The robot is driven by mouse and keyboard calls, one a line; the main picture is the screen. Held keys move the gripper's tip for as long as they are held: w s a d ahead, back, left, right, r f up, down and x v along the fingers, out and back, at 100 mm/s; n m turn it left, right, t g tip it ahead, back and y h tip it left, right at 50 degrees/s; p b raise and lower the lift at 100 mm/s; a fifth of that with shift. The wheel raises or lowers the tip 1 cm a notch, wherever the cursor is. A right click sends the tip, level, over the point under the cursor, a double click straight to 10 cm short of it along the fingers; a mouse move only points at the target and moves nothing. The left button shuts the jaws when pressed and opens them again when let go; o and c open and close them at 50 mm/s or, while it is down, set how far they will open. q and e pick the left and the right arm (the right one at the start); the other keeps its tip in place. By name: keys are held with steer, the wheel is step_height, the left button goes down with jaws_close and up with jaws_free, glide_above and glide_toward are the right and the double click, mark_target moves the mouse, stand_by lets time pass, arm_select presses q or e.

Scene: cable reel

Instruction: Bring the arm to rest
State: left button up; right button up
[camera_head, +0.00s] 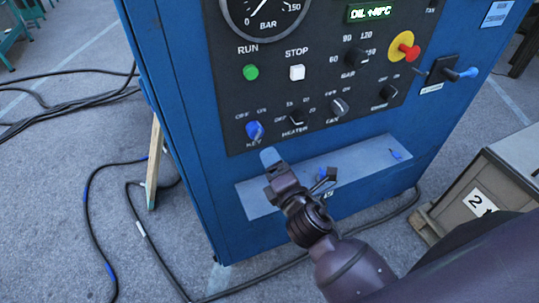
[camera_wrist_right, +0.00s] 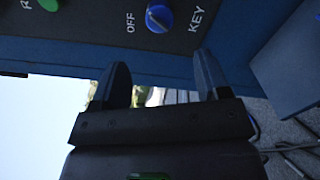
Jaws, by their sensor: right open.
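My right arm comes in from the lower right in the head view. Its right gripper (camera_head: 272,164) is just below the blue key switch (camera_head: 254,131) on the blue cabinet's dark panel, in front of the grey ledge. In the right wrist view the two fingers (camera_wrist_right: 162,80) stand apart with nothing between them. The blue key switch (camera_wrist_right: 159,17) shows beyond the fingertips, clear of them. My left gripper is in neither view.
The blue cabinet (camera_head: 180,110) fills the middle, with knobs, a red emergency button (camera_head: 408,51) and a protruding grey ledge (camera_head: 375,158) close to the gripper. A grey box (camera_head: 510,172) stands at right. Black cables (camera_head: 88,215) lie on the floor.

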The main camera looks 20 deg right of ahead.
steer(key=shift+s, duration=0.2)
stand_by(0.5)
steer(key=s+d+f+m+g, duration=0.3)
steer(key=s+d+f+m, duration=0.2)
steer(key=m, duration=0.5)
steer(key=s+d+f+m+g, duration=0.3)
steer(key=s+d+f+m, duration=0.2)
steer(key=s+f+m, duration=0.4)
step_height(320, 180, down, 3)
steer(key=shift+s+d+f+m+h, duration=0.2)
steer(key=shift+s+m+h, duration=0.2)
steer(key=shift+m, duration=0.8)
